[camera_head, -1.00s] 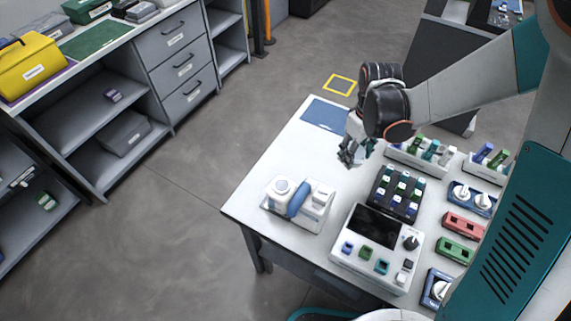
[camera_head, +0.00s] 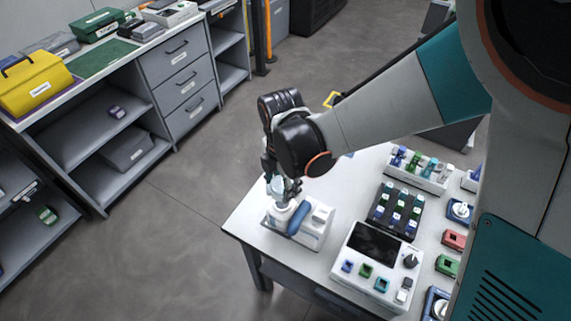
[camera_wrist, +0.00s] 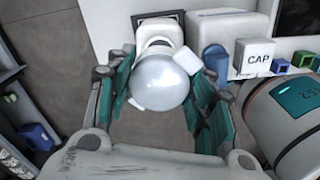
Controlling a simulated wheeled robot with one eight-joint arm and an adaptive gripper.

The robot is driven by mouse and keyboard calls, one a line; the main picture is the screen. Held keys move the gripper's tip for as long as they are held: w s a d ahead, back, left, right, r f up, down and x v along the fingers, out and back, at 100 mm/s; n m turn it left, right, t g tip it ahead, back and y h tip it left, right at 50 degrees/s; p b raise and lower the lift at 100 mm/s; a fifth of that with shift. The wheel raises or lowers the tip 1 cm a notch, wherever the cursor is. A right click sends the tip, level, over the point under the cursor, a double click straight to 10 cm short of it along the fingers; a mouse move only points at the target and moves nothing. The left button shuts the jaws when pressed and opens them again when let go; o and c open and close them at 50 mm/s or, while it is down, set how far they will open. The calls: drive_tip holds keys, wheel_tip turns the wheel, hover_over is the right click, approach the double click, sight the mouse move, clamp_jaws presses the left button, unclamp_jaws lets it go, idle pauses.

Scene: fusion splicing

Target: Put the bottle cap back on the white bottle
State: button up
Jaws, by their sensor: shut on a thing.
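My gripper (camera_head: 278,189) is at the near left of the white table, just above the white bottle (camera_head: 281,212). It is shut on the pale round bottle cap (camera_wrist: 161,82), which sits between the teal-lined fingers in the wrist view. The cap also shows as a light patch between the fingers in the head view (camera_head: 277,184). In the wrist view the bottle (camera_wrist: 158,32) is beyond the cap and partly hidden by it. I cannot tell whether cap and bottle touch.
The bottle stands in a white holder (camera_head: 311,241) beside a blue cylinder (camera_head: 298,218). A white device with a dark screen (camera_head: 376,246) and a black rack (camera_head: 396,208) stand further right.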

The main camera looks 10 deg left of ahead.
drive_tip(key=shift+f+b, duration=1.3)
drive_tip(key=shift+f, duration=0.8)
drive_tip(key=shift+f+b, duration=1.3)
drive_tip(key=shift+b, duration=0.2)
idle(0.4)
drive_tip(key=o, duration=1)
drive_tip(key=shift+o, duration=0.2)
drive_tip(key=shift+r, duration=0.1)
drive_tip(key=shift+d+r+p, duration=0.1)
drive_tip(key=shift+r+p, duration=1.95)
drive_tip(key=shift+r, duration=0.9)
